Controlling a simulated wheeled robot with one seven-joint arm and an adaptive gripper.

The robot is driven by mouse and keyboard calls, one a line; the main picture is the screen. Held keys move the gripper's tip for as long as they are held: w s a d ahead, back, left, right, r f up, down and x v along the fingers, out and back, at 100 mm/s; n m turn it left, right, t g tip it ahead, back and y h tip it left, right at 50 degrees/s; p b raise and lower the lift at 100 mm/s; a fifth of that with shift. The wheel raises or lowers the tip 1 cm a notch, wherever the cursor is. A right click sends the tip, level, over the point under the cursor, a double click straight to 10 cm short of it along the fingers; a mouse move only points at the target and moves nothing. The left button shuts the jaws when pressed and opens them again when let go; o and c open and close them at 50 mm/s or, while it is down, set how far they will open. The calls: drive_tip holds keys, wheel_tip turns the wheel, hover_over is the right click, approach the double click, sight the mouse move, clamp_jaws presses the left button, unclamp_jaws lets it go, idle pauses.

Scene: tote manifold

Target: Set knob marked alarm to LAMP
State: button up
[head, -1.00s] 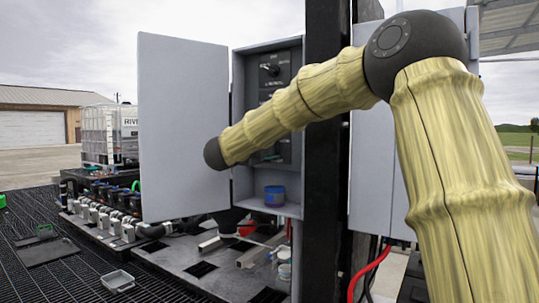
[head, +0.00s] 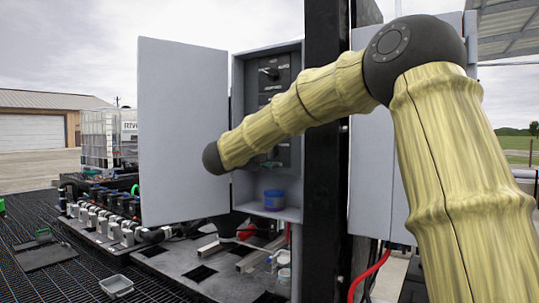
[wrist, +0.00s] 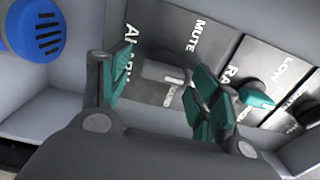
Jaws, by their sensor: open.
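The control panel (head: 281,70) is inside the open grey cabinet, partly hidden by my arm in the head view. In the wrist view my gripper (wrist: 158,74) is open, with green-padded fingers either side of a grey knob (wrist: 168,66) with a pale pointer mark. The label beside this knob starts with "AL", the rest hidden behind the left finger. MUTE (wrist: 197,36) is printed on the other side, and small lettering by the knob is partly legible. The fingers look apart from the knob; contact is hard to tell. My fingers are largely hidden in the head view.
A green knob-like piece (wrist: 258,94) is right of the fingers, near the LOW label (wrist: 297,69). The open door (head: 182,130) and dark post (head: 325,150) flank the cabinet.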

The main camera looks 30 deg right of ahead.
drive_tip(key=v, duration=1.1)
drive_tip(key=shift+a, duration=0.35)
drive_tip(key=shift+s+f, duration=0.1)
drive_tip(key=shift+f, duration=0.05)
